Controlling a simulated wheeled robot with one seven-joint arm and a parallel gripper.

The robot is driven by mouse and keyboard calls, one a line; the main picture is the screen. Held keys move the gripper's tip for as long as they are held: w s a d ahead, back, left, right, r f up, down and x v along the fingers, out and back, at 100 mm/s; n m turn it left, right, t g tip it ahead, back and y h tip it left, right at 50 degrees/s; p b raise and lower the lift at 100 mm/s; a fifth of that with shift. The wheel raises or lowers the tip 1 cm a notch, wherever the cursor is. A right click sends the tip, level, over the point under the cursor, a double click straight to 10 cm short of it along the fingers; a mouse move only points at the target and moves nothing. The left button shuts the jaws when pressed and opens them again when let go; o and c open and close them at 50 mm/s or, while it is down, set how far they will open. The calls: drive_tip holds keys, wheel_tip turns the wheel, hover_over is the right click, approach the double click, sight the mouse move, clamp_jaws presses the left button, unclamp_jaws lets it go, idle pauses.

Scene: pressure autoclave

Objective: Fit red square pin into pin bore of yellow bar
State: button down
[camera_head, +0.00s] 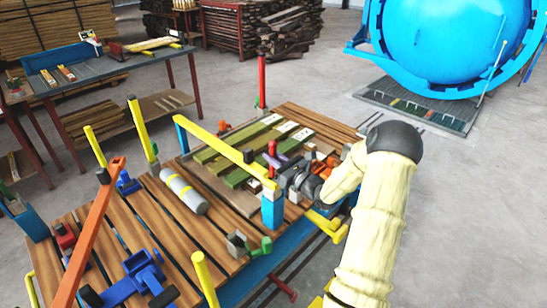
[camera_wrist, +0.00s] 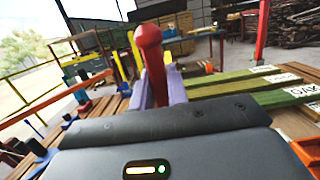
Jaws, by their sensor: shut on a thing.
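The red square pin (camera_head: 271,158) stands upright between the pale purple fingers of my gripper (camera_head: 281,160). In the wrist view the pin (camera_wrist: 151,65) shows a rounded red head on a narrower shaft, with a purple finger on either side. My gripper (camera_wrist: 155,95) is shut on it. The yellow bar (camera_head: 228,149) runs slantwise across the workbench, from a blue post at the back left to a blue post (camera_head: 272,210) at the front. The pin's lower end and the pin bore cannot be made out.
Green and pale planks (camera_head: 240,150) lie on the wooden bench behind the bar. A grey cylinder (camera_head: 184,190), an orange bar (camera_head: 92,225) and a blue wheeled item (camera_head: 137,275) are to the left. Yellow posts stand along the bench edges. A blue autoclave (camera_head: 455,40) is far right.

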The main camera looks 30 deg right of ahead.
drive_tip(key=shift+f+b, duration=2.45)
drive_tip(key=shift+f, duration=1.25)
drive_tip(key=c, duration=1.3)
unclamp_jaws()
drive_tip(key=shift+d, duration=0.1)
drive_tip(key=shift+s+d+f, duration=0.2)
drive_tip(key=shift+s, duration=0.2)
drive_tip(key=b+v, duration=0.1)
drive_tip(key=v, duration=1.5)
drive_tip(key=shift+s+a+r, duration=0.2)
drive_tip(key=shift+s+a, duration=0.05)
drive_tip(key=shift+s, duration=0.05)
